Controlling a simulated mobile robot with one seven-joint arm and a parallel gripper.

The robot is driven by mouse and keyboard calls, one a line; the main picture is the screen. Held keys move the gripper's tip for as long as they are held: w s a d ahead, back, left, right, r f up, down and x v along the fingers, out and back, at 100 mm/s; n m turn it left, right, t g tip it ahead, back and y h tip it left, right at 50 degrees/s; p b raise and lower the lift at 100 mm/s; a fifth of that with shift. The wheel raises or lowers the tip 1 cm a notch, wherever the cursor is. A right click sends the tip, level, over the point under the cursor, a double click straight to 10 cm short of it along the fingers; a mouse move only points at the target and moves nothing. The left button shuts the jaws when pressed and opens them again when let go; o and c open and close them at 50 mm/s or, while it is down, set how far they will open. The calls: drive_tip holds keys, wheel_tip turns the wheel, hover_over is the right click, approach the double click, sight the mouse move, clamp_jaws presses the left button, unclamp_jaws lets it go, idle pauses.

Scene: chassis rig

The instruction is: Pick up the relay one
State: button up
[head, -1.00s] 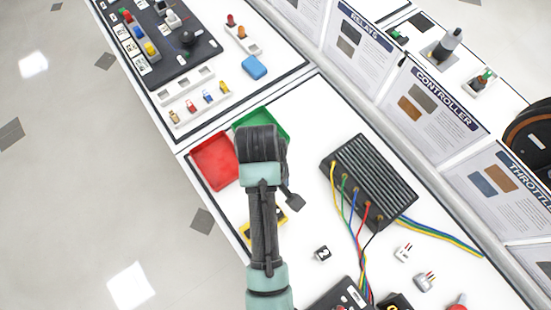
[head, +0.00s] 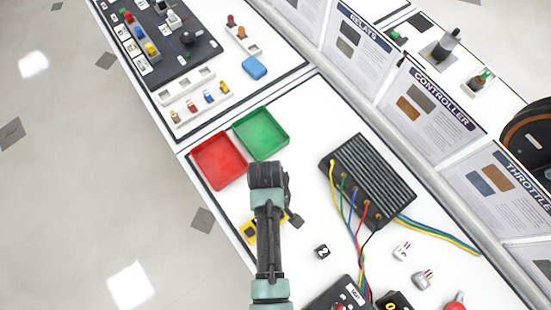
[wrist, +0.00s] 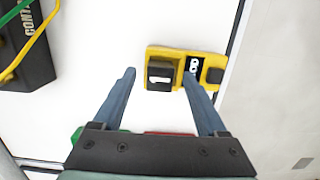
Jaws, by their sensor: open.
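Relay one, a small black cube with a white 1 on its face (wrist: 160,72), sits on the left part of a yellow holder (wrist: 183,52) in the wrist view. My gripper (wrist: 159,77) is open and empty; its two blue-grey fingers point toward the cube. The left fingertip is just left of the cube and the right one is over the holder's black label. I cannot tell the height gap. In the head view the yellow holder (head: 248,229) is partly behind my arm, which hides relay one and the fingers.
A red tray (head: 217,158) and a green tray (head: 262,133) stand beyond my arm. A black ribbed controller box (head: 368,180) with coloured wires is to the right. A black cube marked 2 (head: 321,252) lies nearby. The table edge runs close beside the holder.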

clamp_jaws()
idle(0.3)
